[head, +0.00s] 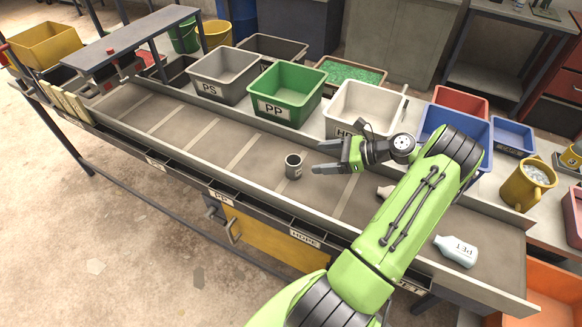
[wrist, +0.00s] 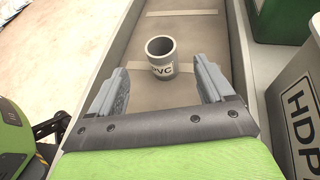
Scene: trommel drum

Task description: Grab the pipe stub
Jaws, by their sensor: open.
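The pipe stub (head: 293,167) is a short, dark grey, hollow cylinder. It stands upright on the grey conveyor belt (head: 215,139). My gripper (head: 322,157) is open and empty, just to the right of the stub in the head view. Its two grey fingers (wrist: 163,82) point toward the stub and are apart from it.
A white PET bottle (head: 456,250) lies on the belt at the lower right. A pale object (head: 385,191) is partly hidden by my arm. Grey PS (head: 222,76), green PP (head: 288,93) and white HDPE (head: 362,108) bins line the far side. The belt left of the stub is clear.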

